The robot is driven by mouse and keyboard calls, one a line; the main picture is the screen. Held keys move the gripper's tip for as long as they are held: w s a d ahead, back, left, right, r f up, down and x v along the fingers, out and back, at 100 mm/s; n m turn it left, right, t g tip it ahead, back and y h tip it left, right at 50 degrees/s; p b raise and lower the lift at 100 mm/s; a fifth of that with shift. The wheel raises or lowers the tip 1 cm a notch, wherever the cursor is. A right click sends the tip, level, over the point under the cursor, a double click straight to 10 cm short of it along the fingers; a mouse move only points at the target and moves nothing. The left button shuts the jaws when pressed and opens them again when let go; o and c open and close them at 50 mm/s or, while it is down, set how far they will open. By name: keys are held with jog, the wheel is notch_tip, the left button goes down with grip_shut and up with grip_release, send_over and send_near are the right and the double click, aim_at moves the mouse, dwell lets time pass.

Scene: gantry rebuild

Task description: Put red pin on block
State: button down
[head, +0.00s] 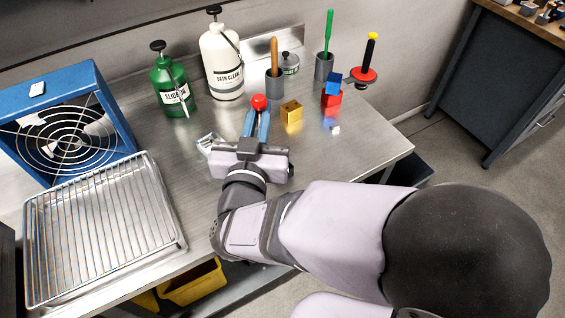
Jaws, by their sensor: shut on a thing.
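My gripper (257,115) has blue fingers and is shut on the red pin (259,101). The pin's round red head shows at the fingertips; the rest of it is hidden by the fingers. A yellow block (291,113) with a dark spot on it stands on the steel table just right of my gripper. The pin is apart from this block in the picture. Farther right, a red block (331,100) has a blue block (334,83) tilted on top of it. I cannot tell which block is meant.
Behind my gripper are a grey cup with a wooden handle (274,56), a white bottle (222,62) and a green bottle (173,85). A wire rack tray (105,225) and a blue fan (66,120) fill the left. A small clear item (208,143) lies beside my gripper.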

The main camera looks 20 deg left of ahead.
jog(key=d+m+h, duration=0.2)
jog(key=d+h, duration=0.1)
jog(key=d, duration=0.2)
jog(key=shift+w+a+f+b, duration=0.1)
jog(key=shift+a+f+b, duration=0.1)
jog(key=shift+f, duration=2.1)
jog(key=shift+w+a+f+b, duration=0.1)
jog(key=shift+f+b, duration=0.1)
jog(key=shift+f, duration=2.1)
jog(key=shift+f, duration=0.2)
jog(key=c, duration=1.8)
grip_release()
jog(key=shift+c, duration=0.2)
jog(key=shift+r, duration=0.1)
